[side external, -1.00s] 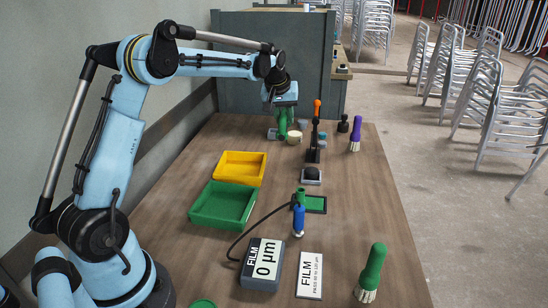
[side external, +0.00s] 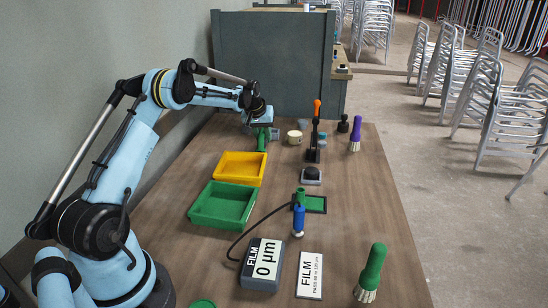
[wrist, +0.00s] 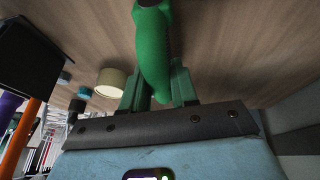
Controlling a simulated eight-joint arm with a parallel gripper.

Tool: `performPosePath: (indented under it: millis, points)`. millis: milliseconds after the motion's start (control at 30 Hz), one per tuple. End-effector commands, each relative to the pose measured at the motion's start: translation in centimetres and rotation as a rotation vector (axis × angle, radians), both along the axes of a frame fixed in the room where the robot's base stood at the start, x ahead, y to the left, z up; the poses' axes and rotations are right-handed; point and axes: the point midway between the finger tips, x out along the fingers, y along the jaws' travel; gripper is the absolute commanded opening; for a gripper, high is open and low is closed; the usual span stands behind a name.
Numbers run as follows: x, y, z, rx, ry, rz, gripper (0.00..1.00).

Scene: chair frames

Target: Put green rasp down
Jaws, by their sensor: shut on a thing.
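The green rasp (wrist: 153,45) hangs between the green fingers of my gripper (wrist: 156,88) in the wrist view, with its tapered end toward the fingers. In the side external view the rasp (side external: 262,142) shows as a small green shape under my gripper (side external: 262,131) at the far left of the table. My gripper is shut on it. The rasp is close to the tabletop, but I cannot tell whether it touches. Its far end is cut off by the wrist picture's top edge.
A cream cup (side external: 294,138) stands just right of the rasp. A yellow tray (side external: 238,181) and a green tray (side external: 194,212) lie nearer. A black stand with an orange top (side external: 316,130) and a purple-handled brush (side external: 356,133) are farther right.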

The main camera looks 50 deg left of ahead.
Motion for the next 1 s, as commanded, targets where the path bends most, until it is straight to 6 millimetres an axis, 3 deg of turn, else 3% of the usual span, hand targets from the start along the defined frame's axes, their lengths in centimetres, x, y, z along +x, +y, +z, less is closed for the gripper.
performPosePath:
  millis: [400, 433, 600, 1000]
  points:
    - [0.01, -0.03, -0.59, 0.000, 0.000, 0.000, 0.00]
    - [0.01, -0.03, -0.64, 0.000, 0.000, 0.000, 0.30]
    - [-0.04, 0.03, -0.61, 0.001, 0.001, 0.002, 0.54]
    - [-0.12, 0.10, -0.64, 0.001, 0.003, 0.002, 0.54]
